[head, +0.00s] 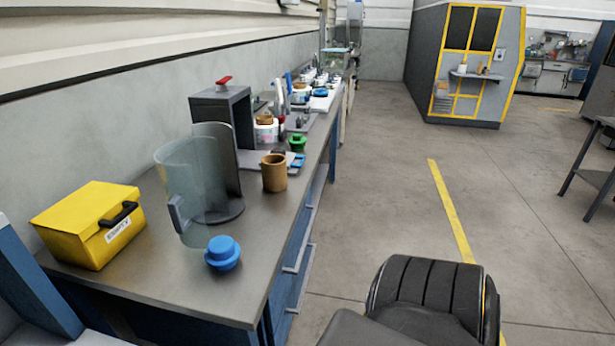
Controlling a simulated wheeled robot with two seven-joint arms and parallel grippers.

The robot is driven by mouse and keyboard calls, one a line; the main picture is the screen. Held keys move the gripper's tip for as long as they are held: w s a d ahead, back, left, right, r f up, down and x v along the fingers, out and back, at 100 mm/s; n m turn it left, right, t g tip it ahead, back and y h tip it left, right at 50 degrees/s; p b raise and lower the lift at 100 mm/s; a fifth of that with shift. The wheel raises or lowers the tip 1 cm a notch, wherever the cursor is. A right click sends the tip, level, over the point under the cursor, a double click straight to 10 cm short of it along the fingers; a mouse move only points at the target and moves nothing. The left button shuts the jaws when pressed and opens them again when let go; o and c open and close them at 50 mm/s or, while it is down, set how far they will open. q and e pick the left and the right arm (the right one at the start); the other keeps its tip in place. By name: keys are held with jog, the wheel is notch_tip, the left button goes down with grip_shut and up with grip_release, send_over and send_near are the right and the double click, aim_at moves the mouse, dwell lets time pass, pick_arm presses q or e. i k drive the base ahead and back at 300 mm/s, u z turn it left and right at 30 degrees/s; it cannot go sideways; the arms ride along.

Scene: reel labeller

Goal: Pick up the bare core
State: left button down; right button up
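The bare core looks to be the brown, open-topped cylinder (274,173) standing upright on the workbench (215,288), near its right front edge. It is to the right of a clear curved guard (190,180) and stands apart from it. Nothing is seen holding it. Neither of my grippers is in the head view, so their state and distance from the core are hidden.
A blue stepped knob-like part (222,253) and a yellow case (90,226) with a black handle are on the near bench. A grey frame with a red handle (223,82), a green part (297,143) and several reels stand behind. Open floor lies right.

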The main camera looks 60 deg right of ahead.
aim_at(274, 165)
jog(key=z, duration=1.65)
